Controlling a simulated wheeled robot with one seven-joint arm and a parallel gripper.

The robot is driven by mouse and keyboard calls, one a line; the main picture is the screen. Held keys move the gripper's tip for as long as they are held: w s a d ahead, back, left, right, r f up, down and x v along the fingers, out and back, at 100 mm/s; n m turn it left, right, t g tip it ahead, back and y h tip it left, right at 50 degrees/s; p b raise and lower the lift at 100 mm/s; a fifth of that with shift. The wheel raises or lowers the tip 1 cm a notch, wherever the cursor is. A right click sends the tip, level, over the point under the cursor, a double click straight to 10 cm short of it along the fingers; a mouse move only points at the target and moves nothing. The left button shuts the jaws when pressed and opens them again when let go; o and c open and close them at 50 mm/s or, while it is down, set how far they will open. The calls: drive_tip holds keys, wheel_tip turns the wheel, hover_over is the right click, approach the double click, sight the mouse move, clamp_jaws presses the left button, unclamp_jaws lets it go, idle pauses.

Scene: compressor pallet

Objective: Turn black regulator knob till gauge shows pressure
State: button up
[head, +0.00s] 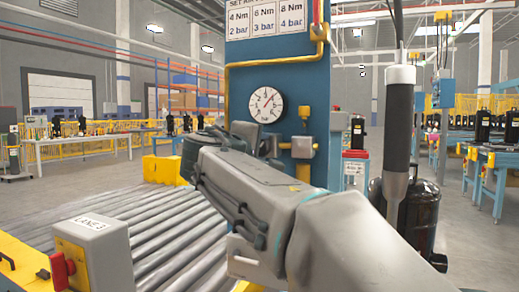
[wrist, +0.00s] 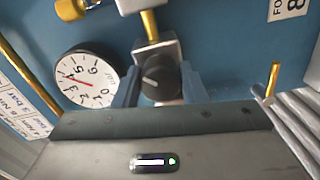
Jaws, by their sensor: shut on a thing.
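The black regulator knob (wrist: 157,80) sits on a grey metal body below a brass pipe on the blue panel. In the wrist view my gripper (wrist: 158,88) has one finger on each side of the knob and is shut on it. In the head view the knob is hidden behind my gripper and wrist. The round white pressure gauge (head: 265,105) is on the blue post above my gripper. It also shows in the wrist view (wrist: 88,80), left of the knob. Its red needle stands away from zero, around the middle of the scale; the exact reading is unclear.
A sign (head: 265,18) above the gauge pairs Nm values with 2, 3 and 4 bar. A roller conveyor (head: 165,225) lies at left. A black tank (head: 420,215) stands at right.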

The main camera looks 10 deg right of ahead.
drive_tip(key=o, duration=1)
drive_tip(key=p+v, duration=0.2)
drive_tip(key=v, duration=1.1)
drive_tip(key=shift+s+a+f+p, duration=0.1)
drive_tip(key=shift+s+a+p, duration=0.1)
drive_tip(key=shift+s+p, duration=0.2)
